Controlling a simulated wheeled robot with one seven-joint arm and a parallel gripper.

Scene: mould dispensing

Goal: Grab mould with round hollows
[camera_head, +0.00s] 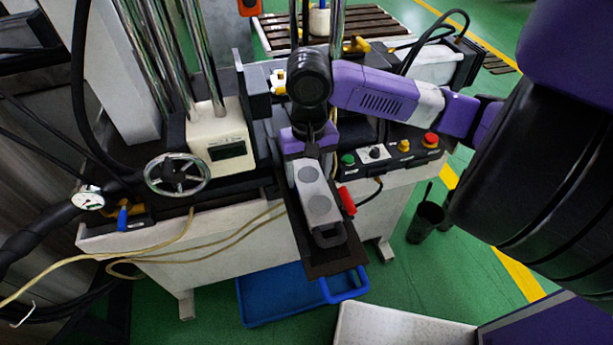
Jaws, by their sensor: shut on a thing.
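My gripper (309,152) comes down from my black wrist at the mould's far end and is shut on the mould there. The fingertips are small and partly hidden by the wrist. I cannot tell whether the mould is lifted off the plate.
A red handle (347,201) is close to the mould's right side. A blue tray (275,296) lies below on the green floor.

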